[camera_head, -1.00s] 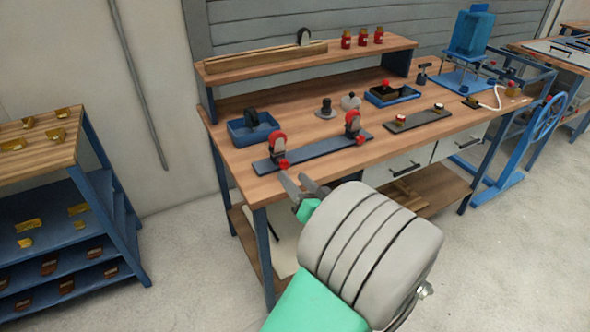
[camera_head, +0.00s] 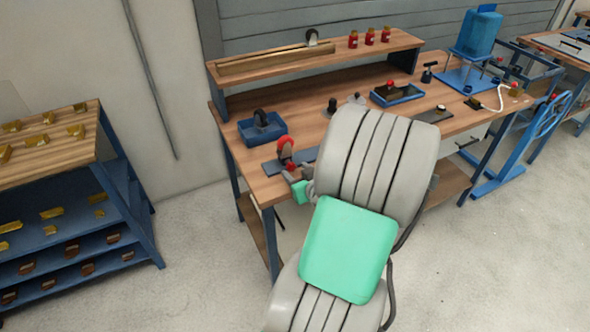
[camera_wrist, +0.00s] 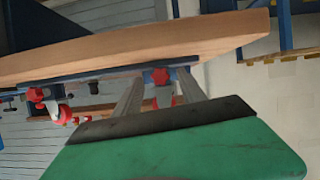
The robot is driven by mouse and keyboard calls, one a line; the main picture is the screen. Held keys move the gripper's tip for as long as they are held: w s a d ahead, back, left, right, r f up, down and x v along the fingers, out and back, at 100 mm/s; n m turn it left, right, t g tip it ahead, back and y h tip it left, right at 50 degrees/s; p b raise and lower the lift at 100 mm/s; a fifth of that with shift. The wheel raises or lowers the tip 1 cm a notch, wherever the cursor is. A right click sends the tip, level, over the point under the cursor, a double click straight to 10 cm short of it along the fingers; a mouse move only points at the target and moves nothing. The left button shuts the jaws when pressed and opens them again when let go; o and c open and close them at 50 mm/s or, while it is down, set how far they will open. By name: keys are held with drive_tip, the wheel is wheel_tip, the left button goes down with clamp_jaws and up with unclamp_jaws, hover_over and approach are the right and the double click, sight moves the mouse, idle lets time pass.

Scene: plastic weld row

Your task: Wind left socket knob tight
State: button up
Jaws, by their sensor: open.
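The left socket (camera_head: 285,147) is a red round fitting standing at the left end of a dark rail (camera_head: 272,165) on the bench. Its small red knob (camera_head: 291,166) faces the bench's front edge. My gripper (camera_head: 293,176) is at that edge, close to the knob and partly hidden by my arm. In the wrist view, which looks tilted over, the knob (camera_wrist: 160,76) shows between the two grey fingers of my open gripper (camera_wrist: 161,80). I cannot tell if the fingers touch it. The right socket (camera_wrist: 38,95) shows at the left there; my arm hides it in the head view.
The bench (camera_head: 308,130) has a blue tray (camera_head: 280,129) behind the rail and a raised shelf (camera_head: 335,63) at the back. Red jars (camera_head: 370,36) stand on that shelf. A blue rack (camera_head: 140,205) with brass parts stands left, with open floor between.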

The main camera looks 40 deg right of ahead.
drive_tip(key=shift+x, duration=0.8)
drive_tip(key=shift+c, duration=0.5)
clamp_jaws()
